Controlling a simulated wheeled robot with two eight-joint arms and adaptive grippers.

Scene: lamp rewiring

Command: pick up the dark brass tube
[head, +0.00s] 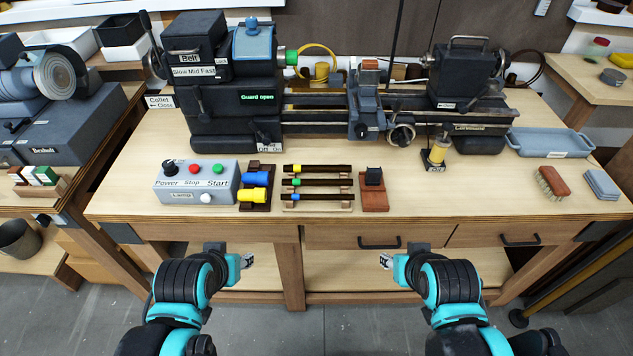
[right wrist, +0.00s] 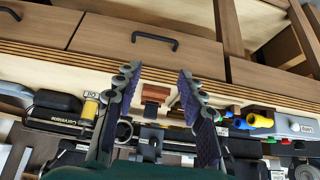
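Three dark, thin tubes lie side by side on a small wooden rack (head: 318,209) in the middle of the bench: one with a yellow mark (head: 325,168), one with a green mark (head: 325,182) and one with a blue mark (head: 325,195). All look dark brown; I cannot tell which is the dark brass one. My right gripper (head: 386,262) is in front of the bench edge, apart from the rack. The right wrist view shows this gripper (right wrist: 158,75) open and empty. My left gripper (head: 247,261) is also before the bench edge; its opening is unclear.
A red-brown block (head: 374,194) stands right. The lathe (head: 340,110) is behind. A brush (head: 552,183) lies far right. The bench's front right is clear.

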